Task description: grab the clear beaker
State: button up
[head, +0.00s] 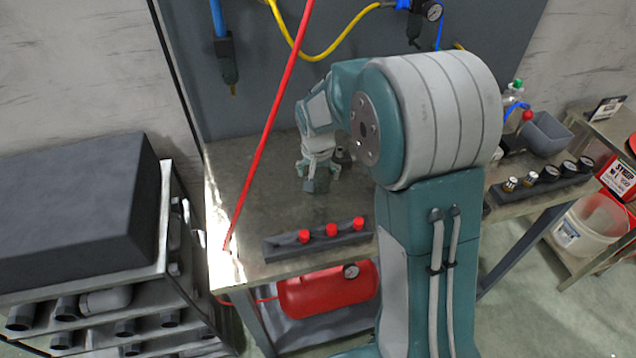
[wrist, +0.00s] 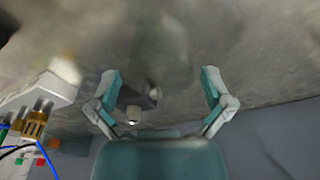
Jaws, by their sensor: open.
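My gripper (head: 316,182) is over the workbench (head: 240,190), its fingers pointing down. In the wrist view my gripper (wrist: 158,88) is open, with one finger on each side. A faint, see-through, greenish shape that looks like the clear beaker (wrist: 163,50) lies ahead of and between the fingers. Its edges are blurred, and I cannot tell how far it is from the fingertips. A small pale thing shows between the fingers in the wrist view. In the head view I cannot make out the beaker; my arm covers part of the bench there.
A dark rack with red knobs (head: 331,231) lies along the bench's front edge. A red hose (head: 271,122) slants across the bench's left side. A white block with brass fittings (wrist: 40,105) is at the left of the wrist view. Gauges (head: 549,174) stand at the right.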

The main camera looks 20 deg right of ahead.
jog(key=shift+w+f, duration=0.2)
jog(key=shift+f, duration=1.15)
jog(key=c, duration=0.9)
jog(key=shift+r, duration=0.1)
jog(key=shift+r, duration=0.2)
jog(key=r, duration=0.3)
jog(key=shift+s+r, duration=0.1)
jog(key=shift+s, duration=0.15)
jog(key=s+r, duration=0.3)
jog(key=s, duration=0.1)
jog(key=s+r, duration=0.3)
jog(key=s, duration=0.2)
jog(key=s+r, duration=0.3)
jog(key=s, duration=0.1)
jog(key=shift+s+a+r, duration=0.1)
jog(key=shift+s+a, duration=0.2)
jog(key=shift+a, duration=0.05)
